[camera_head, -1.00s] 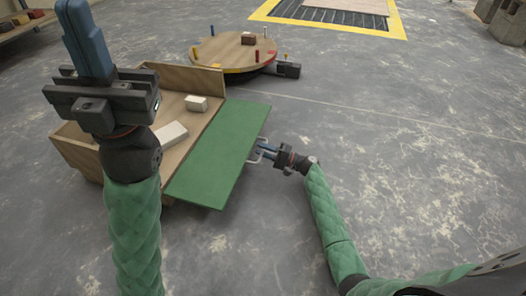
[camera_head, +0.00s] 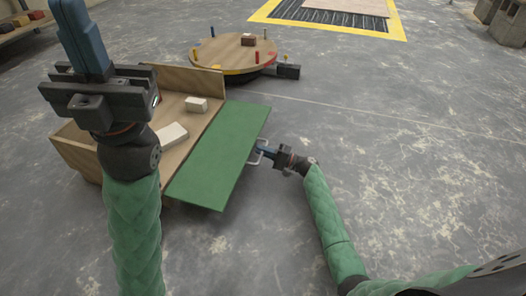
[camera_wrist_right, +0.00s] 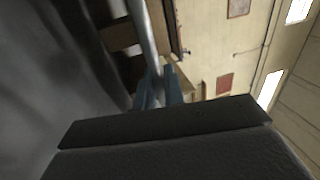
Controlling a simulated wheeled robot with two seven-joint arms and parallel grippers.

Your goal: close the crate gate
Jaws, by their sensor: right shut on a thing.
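The crate (camera_head: 82,158) is a wooden box at the left of the head view. Its green gate (camera_head: 217,160) is hinged down and lies out to the right of the crate, open. A pale metal handle (camera_head: 254,160) sits on the gate's outer edge. My right gripper (camera_head: 264,152) is shut on the handle. In the right wrist view, its blue fingers (camera_wrist_right: 158,92) are around the metal bar (camera_wrist_right: 145,40). My left gripper (camera_head: 82,35) is raised in front of the crate's left part and hides some of it. Whether its fingers are apart is unclear.
Two pale blocks (camera_head: 196,104) (camera_head: 171,134) lie in the crate. A round wooden turntable (camera_head: 232,52) with coloured pegs and a brown block stands behind it. A yellow-bordered grate (camera_head: 330,20) is farther back. The floor to the right is mostly clear.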

